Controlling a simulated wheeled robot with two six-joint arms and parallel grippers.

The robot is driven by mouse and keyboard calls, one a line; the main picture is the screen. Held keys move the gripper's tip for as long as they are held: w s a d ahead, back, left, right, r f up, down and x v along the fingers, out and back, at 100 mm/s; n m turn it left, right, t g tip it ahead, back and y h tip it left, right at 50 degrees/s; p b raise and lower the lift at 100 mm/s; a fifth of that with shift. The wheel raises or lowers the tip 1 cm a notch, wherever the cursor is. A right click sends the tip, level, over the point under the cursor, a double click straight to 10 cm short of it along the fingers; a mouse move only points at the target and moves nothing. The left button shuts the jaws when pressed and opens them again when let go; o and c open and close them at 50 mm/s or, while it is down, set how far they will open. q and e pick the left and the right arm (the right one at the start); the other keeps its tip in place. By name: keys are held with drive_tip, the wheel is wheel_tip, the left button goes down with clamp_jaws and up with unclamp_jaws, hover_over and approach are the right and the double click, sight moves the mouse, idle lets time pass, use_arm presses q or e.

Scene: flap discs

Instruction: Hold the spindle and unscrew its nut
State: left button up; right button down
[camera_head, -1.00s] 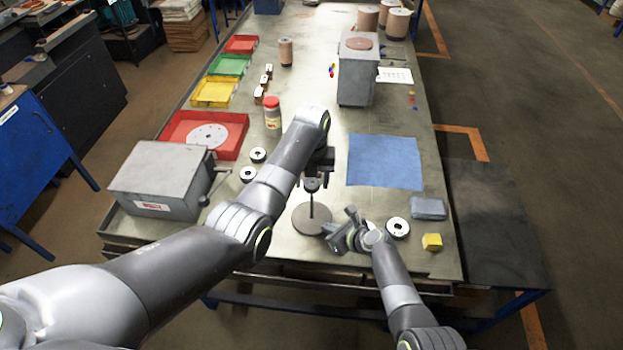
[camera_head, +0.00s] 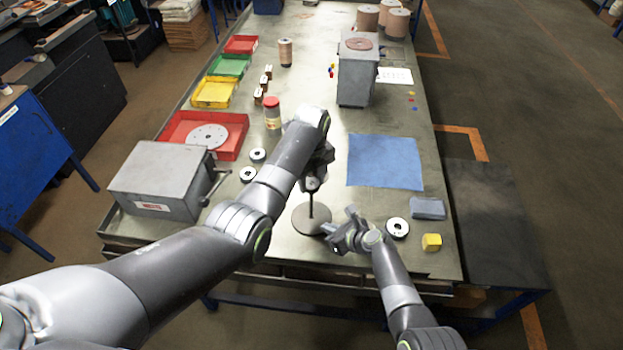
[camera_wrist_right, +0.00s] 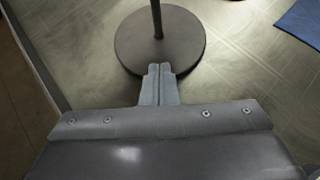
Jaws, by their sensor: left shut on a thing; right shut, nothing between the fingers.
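The spindle is a thin dark post (camera_head: 311,207) upright on a round grey base (camera_head: 301,222) near the table's front edge. The base also shows in the right wrist view (camera_wrist_right: 187,52), with the lower post (camera_wrist_right: 157,18). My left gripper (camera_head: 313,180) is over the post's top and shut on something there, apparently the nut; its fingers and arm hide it. My right gripper (camera_head: 328,231) is low at the front right of the base. Its fingers (camera_wrist_right: 158,70) are shut and empty, in front of the base's near edge in the wrist view, apart from the post.
A grey machine box with a crank (camera_head: 160,180) and a red tray (camera_head: 225,143) with a disc stand left. Two flap discs lie left of my arm, another (camera_head: 398,228) right of my right gripper. A blue mat (camera_head: 385,162) lies flat; a yellow block (camera_head: 432,242) sits front right.

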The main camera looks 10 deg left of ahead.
use_arm(q)
drive_tip(key=n, duration=0.6)
drive_tip(key=shift+n, duration=0.4)
drive_tip(key=n, duration=0.9)
drive_tip(key=shift+n, duration=0.4)
drive_tip(key=n, duration=0.4)
drive_tip(key=shift+n, duration=0.3)
drive_tip(key=shift+s, duration=0.1)
drive_tip(key=o, duration=0.7)
